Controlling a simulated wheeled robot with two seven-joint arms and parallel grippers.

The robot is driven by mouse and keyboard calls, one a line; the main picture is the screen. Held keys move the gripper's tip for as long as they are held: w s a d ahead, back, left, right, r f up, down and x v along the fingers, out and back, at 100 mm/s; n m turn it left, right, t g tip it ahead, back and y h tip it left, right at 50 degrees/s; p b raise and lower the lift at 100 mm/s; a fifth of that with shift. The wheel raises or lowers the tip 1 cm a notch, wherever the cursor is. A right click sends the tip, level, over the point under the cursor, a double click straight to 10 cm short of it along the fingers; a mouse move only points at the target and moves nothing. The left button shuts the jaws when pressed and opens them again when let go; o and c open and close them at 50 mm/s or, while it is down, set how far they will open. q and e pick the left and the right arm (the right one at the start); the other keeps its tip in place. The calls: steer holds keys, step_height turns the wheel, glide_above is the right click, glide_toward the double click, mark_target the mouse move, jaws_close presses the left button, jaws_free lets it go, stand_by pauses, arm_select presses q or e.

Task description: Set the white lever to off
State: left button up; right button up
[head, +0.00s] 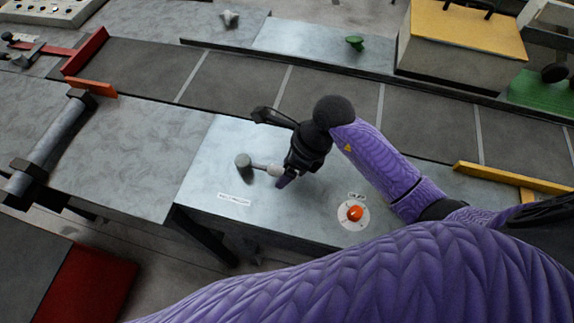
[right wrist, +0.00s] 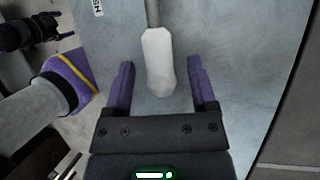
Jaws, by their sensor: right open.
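The white lever (head: 274,170) has a grey round pivot (head: 243,160) on the metal panel top, and its handle points right, toward my right gripper (head: 285,176). In the right wrist view, the lever's white handle (right wrist: 158,62) lies between the two purple fingers of my right gripper (right wrist: 160,68). The fingers are apart, with a gap on each side of the handle. A black gripper with purple tips, apparently my left one (right wrist: 55,28), shows at the upper left of the wrist view; its jaw opening is unclear.
A printed label (head: 234,199) lies in front of the lever. A red button (head: 355,213) on a white disc sits to the right. A dark conveyor belt (head: 235,85) runs behind. Another grey lever (head: 229,18) and a green knob (head: 355,42) are beyond the belt.

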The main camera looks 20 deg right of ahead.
jaws_close()
stand_by(1.4)
